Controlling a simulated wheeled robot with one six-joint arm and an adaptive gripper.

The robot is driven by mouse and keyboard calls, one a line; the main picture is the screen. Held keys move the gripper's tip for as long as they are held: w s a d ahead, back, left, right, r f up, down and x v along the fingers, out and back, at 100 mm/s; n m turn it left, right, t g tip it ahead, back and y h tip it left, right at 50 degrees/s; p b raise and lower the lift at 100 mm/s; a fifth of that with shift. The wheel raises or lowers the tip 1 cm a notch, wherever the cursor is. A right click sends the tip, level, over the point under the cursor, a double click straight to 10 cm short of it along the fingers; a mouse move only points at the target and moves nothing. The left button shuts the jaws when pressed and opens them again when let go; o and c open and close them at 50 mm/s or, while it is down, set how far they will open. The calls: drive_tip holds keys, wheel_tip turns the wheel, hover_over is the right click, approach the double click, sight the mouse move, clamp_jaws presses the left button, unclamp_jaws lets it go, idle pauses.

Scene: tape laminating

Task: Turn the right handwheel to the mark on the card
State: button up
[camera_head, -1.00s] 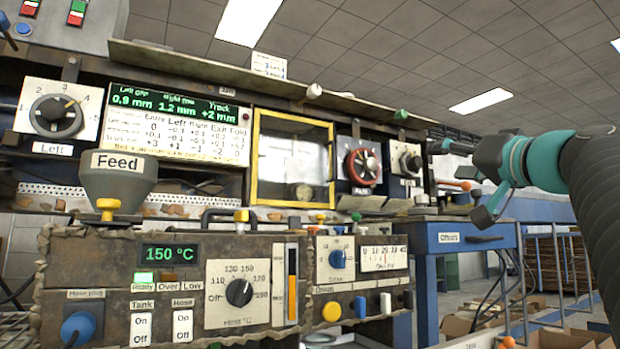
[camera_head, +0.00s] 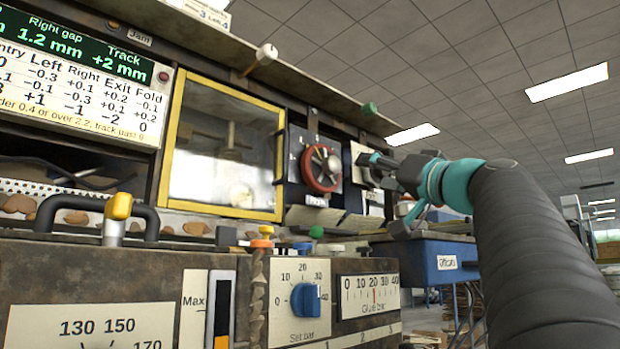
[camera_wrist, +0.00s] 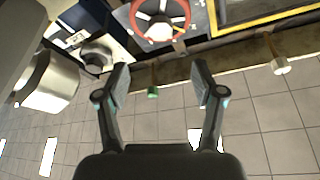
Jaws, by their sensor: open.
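The right handwheel is a dark grey wheel (camera_wrist: 97,57) on a pale card in the wrist view, where the picture is turned with the ceiling at the bottom. In the head view its white card (camera_head: 357,151) shows right of the red handwheel, and my gripper covers much of the wheel. The mark and pointer are too small to read. My gripper (camera_wrist: 160,78) is open and empty, its fingers apart and not around the wheel. In the head view my gripper (camera_head: 370,162) overlaps the card. The display (camera_head: 62,40) reads Right gap 1.2 mm, Track +2 mm.
The red handwheel (camera_head: 321,168) is close on the left, beside the yellow-framed window (camera_head: 166,150). A shelf edge with a green knob (camera_head: 370,108) and a white knob (camera_head: 267,54) runs above. A blue bench (camera_head: 425,262) stands below right.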

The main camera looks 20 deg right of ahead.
sight(336, 165)
drive_tip(key=p+x, duration=0.4)
drive_tip(key=x, duration=0.8)
drive_tip(key=shift+r, duration=0.1)
drive_tip(key=shift+p+x, duration=0.4)
drive_tip(key=shift+x, duration=0.35)
drive_tip(key=shift+w, duration=0.1)
drive_tip(key=c, duration=1.1)
